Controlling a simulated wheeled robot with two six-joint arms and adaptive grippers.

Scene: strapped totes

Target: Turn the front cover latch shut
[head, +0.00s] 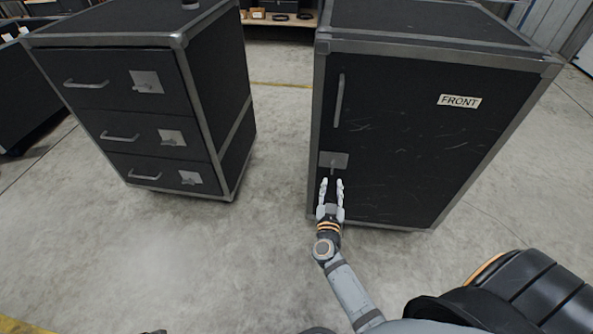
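A black case with metal edges stands at the right, its front cover (400,140) labelled with a white FRONT sign (459,101). A long vertical handle (339,100) is on the cover's left side. Below it is the front cover latch (334,160), a square metal plate with a small turn piece at its lower middle. My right gripper (331,183) is just below the latch, fingers pointing up at it and apart, with nothing seen between them. Whether a fingertip touches the turn piece cannot be told. My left gripper is not in view.
A black drawer case (150,110) with several handles and latch plates stands at the left. Bare concrete floor lies between the two cases and in front of them. A shelf (272,17) with small items is at the back.

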